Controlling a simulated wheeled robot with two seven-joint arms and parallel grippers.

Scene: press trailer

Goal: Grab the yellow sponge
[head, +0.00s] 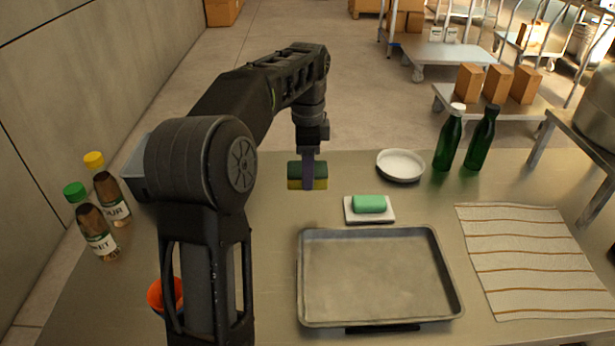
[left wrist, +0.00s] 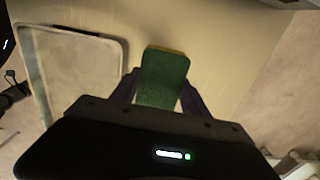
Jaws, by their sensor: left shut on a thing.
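The yellow sponge (head: 294,182) has a dark green scouring side and shows at the middle of the head view. My left gripper (head: 308,170) is shut on it. In the left wrist view the sponge's green face (left wrist: 164,78) sits between the two fingers of the left gripper (left wrist: 158,92), with a thin yellow edge at its top. The sponge appears to be held above the table; the exact height is hard to tell. My right gripper is not in view.
A metal tray (head: 380,275) lies front centre. Behind it are a green soap bar (head: 369,203) on a white dish (head: 350,217), a white plate (head: 400,166) and green bottles (head: 449,140). A striped cloth (head: 535,260) lies right; spice bottles (head: 107,190) and an orange cup (head: 158,294) stand left.

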